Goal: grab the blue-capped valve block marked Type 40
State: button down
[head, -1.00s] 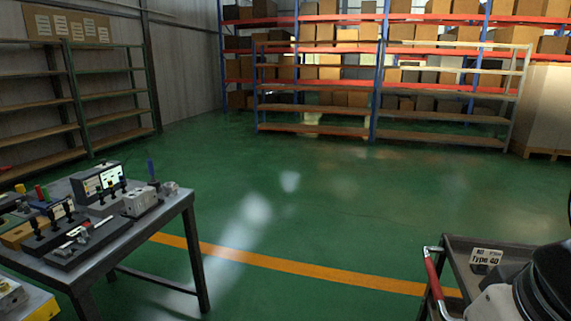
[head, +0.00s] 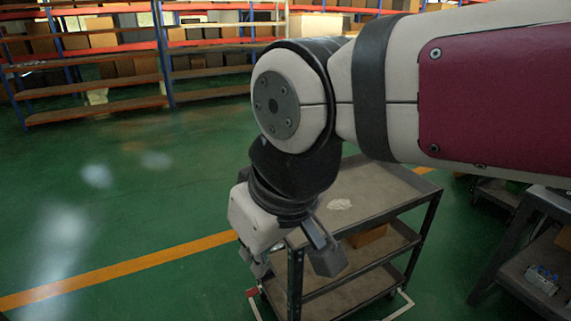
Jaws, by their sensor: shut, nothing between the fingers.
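My gripper (head: 260,265) hangs below my arm beside the left side of a grey cart (head: 385,185). It is partly hidden by my own wrist, and its fingers look shut with nothing held. A small grey-and-blue block (head: 543,279) lies on a dark table at the far right, well away from my gripper. It may be a valve block, but its cap and any type marking are too small to tell. No Type 40 label is readable now.
The cart's top holds only a whitish patch (head: 339,204). A brown box (head: 368,236) sits on its middle shelf. The dark table (head: 515,268) stands at the right edge. Green floor (head: 130,215) with a yellow line is clear at left. Shelving stands at the back.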

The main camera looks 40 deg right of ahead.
aim_at(541, 280)
jog(key=i+z, duration=0.2)
jog(key=z, duration=0.2)
jog(key=i+j+z, duration=0.1)
jog(key=z, duration=3.05)
jog(key=j, duration=0.1)
